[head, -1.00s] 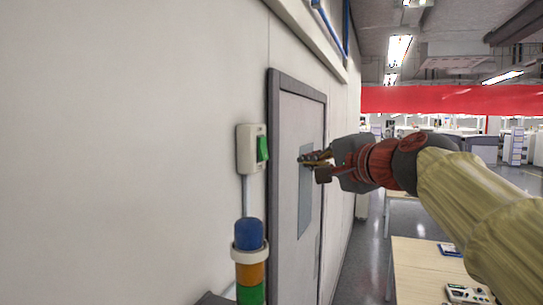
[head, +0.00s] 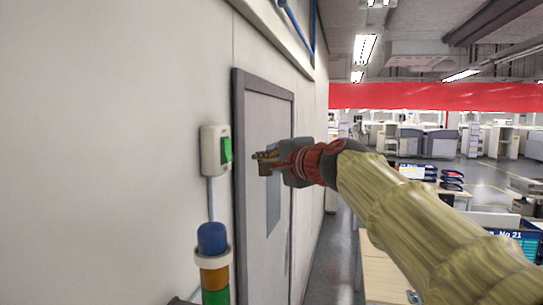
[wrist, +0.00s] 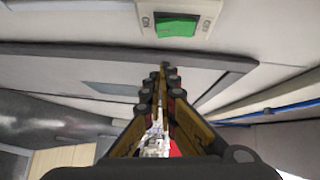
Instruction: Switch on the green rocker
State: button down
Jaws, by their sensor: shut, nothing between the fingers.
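The green rocker (head: 226,149) sits on a pale switch box (head: 209,152) on the wall, left of the door frame in the head view. The rocker also shows at the top of the wrist view (wrist: 177,27), with small markings on the plate on either side of it; I cannot tell which way it is tipped. My gripper (head: 256,156) is shut and empty, to the right of the rocker and apart from it, in front of the door. In the wrist view its fingers (wrist: 162,70) come together below the rocker.
A grey door (head: 268,125) with a dark frame (head: 239,190) is right of the switch. A blue, orange and green signal light (head: 213,262) stands below the switch.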

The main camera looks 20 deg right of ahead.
aim_at(228, 150)
jog(key=w+a+p, duration=0.2)
jog(key=w+a, duration=0.1)
jog(key=w, duration=0.2)
jog(key=shift+w+a+f, duration=0.4)
jog(key=shift+f, duration=0.05)
jog(key=shift+f, duration=0.1)
